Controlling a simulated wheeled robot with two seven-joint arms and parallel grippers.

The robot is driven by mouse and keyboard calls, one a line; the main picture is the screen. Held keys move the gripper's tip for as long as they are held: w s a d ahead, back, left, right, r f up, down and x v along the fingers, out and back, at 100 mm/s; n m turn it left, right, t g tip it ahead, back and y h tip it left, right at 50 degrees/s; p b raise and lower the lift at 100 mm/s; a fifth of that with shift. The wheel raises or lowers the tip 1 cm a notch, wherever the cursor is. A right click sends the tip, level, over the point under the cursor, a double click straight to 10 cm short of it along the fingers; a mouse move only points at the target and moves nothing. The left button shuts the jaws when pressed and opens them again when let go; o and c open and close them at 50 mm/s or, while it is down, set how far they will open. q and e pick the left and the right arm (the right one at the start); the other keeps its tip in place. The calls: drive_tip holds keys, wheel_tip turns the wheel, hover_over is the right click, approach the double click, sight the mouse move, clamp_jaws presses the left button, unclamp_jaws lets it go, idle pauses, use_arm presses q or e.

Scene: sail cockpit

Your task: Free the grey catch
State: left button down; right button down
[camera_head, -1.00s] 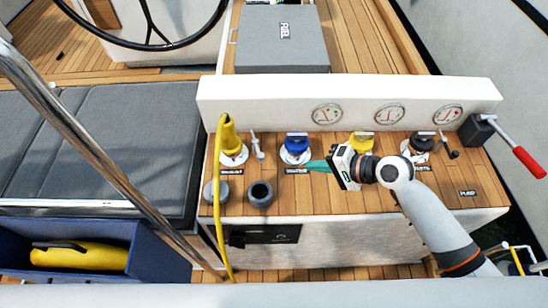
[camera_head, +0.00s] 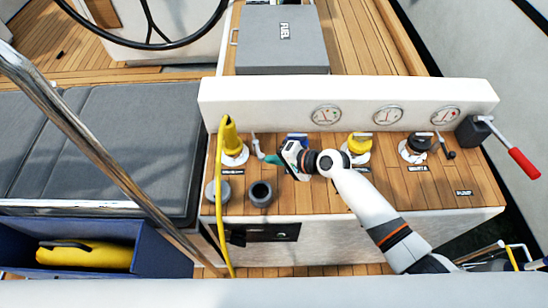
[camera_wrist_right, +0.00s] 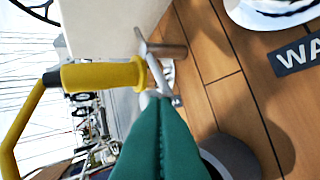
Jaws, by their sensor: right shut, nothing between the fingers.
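The grey catch (camera_head: 257,146) is a small metal lever on the wooden console, just right of the yellow plug (camera_head: 231,140) with its yellow hose. In the right wrist view the catch (camera_wrist_right: 160,72) has a bent arm and a round post, close beside the yellow plug (camera_wrist_right: 100,75). My right gripper (camera_head: 270,159) has its teal fingers pressed together and empty. Their tips (camera_wrist_right: 160,100) are at the lower end of the catch; I cannot tell if they touch it. My right arm hides much of the blue cap (camera_head: 297,138). My left gripper is out of view.
A yellow cap (camera_head: 359,143) and a black cap (camera_head: 419,143) stand farther right, then a red-handled lever (camera_head: 522,162). Two grey cups, one open (camera_head: 261,193), sit in front of the catch. The white gauge panel (camera_head: 270,105) rises behind.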

drive_tip(key=a+m+t+p, duration=0.1)
drive_tip(key=p, duration=0.2)
drive_tip(key=s+a+m+h+p, duration=0.1)
drive_tip(key=a+p, duration=0.1)
drive_tip(key=shift+s+t+p, duration=0.15)
drive_tip(key=shift+t+p, duration=0.25)
drive_tip(key=shift+d, duration=0.2)
